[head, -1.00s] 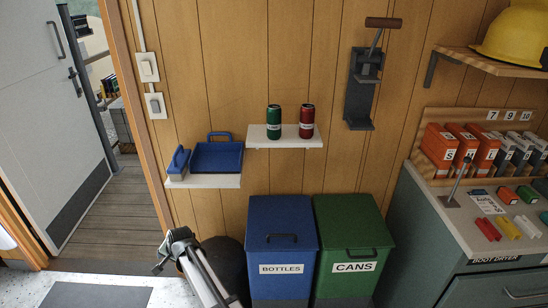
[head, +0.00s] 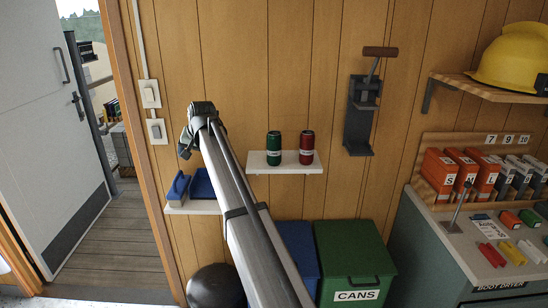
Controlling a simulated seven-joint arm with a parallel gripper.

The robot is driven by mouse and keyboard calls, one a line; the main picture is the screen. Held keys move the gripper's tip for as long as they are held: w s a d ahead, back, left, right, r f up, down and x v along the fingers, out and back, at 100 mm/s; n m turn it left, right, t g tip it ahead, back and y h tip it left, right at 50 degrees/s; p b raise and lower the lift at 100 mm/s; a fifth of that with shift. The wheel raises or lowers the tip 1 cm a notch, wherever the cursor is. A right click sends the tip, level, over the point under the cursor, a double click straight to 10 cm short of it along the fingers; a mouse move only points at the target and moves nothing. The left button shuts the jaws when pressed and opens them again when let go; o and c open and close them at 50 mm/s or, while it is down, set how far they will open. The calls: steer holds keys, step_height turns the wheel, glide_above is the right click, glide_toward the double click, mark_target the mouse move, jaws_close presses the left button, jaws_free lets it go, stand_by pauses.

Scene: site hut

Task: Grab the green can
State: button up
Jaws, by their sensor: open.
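The green can (head: 274,150) stands upright on a small white wall shelf (head: 258,170), left of a red can (head: 307,150). Both carry a pale label band. My arm reaches up from the bottom of the head view, and my gripper (head: 186,148) is near its upper end, to the left of the green can and apart from it. It is small and dark here, open, with nothing visible in it. No part of my arm covers the green can.
A lower shelf at left holds a blue brush (head: 178,188) and a blue dustpan (head: 201,187), partly behind my arm. Below stand a green CANS bin (head: 352,262) and a mostly hidden blue bin (head: 300,248). A wall-mounted lever tool (head: 360,115) hangs right of the cans.

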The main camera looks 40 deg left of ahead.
steer(key=w+d+r+n+h, duration=0.1)
steer(key=w+d+r, duration=0.55)
steer(key=w, duration=0.35)
steer(key=n+t+h, duration=0.1)
steer(key=h, duration=0.1)
glide_toward(276, 134)
steer(key=f, duration=0.1)
steer(key=x, duration=0.8)
steer(key=shift+w+a, duration=0.2)
steer(key=shift+a, duration=0.15)
steer(key=shift+a+x, duration=0.15)
steer(key=shift+x, duration=1.15)
steer(key=shift+a+x, duration=0.1)
steer(key=shift+x, duration=1.25)
steer(key=shift+r, duration=0.1)
steer(key=shift+c, duration=0.5)
steer(key=c, duration=1.2)
steer(key=shift+r, duration=0.1)
steer(key=shift+c, duration=0.2)
